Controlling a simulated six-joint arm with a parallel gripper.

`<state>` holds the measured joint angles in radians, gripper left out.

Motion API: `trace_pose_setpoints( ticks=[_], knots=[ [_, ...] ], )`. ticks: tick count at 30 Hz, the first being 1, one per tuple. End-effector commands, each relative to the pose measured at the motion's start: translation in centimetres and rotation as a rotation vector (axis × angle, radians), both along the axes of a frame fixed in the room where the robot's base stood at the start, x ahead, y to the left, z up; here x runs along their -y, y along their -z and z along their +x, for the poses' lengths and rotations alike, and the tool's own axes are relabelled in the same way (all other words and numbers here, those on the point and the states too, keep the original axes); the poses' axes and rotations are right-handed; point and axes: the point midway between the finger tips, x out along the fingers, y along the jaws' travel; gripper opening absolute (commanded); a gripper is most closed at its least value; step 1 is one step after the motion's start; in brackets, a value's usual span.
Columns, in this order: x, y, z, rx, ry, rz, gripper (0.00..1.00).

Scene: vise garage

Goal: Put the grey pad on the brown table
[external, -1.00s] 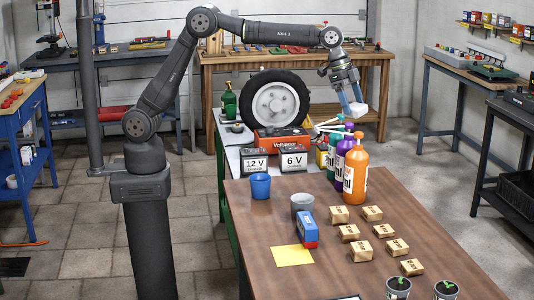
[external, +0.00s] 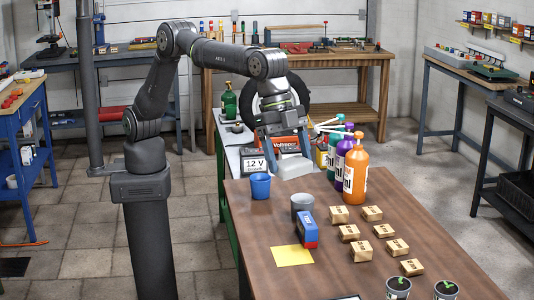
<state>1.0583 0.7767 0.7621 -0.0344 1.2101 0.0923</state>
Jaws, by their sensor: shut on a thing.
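The grey pad (external: 294,168) is a pale, flat block. My gripper (external: 295,160) is shut on it and holds it in the air, near the far edge of the brown table (external: 420,215) in the picture. The pad appears above or just beyond that edge; its exact height is hard to tell. My gripper covers part of the tyre and of the red charger behind it.
A blue cup (external: 260,186) and a grey cup (external: 302,205) stand near the pad. Pump bottles, including an orange one (external: 356,170), stand to its right. A blue-red box (external: 308,229), a yellow sheet (external: 292,255) and several small cartons (external: 372,213) lie nearer.

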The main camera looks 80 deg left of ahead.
Motion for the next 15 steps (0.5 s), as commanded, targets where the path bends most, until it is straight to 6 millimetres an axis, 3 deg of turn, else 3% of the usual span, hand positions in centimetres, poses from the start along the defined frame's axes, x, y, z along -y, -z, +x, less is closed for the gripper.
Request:
trace_pose_setpoints(
  ticks=[8,15],
  knots=[
    [3.0,0.2,-4.8,0.0,0.039,0.001,0.54],
    [2.7,5.6,-4.5,-0.002,0.035,0.005,0.54]
  ],
)
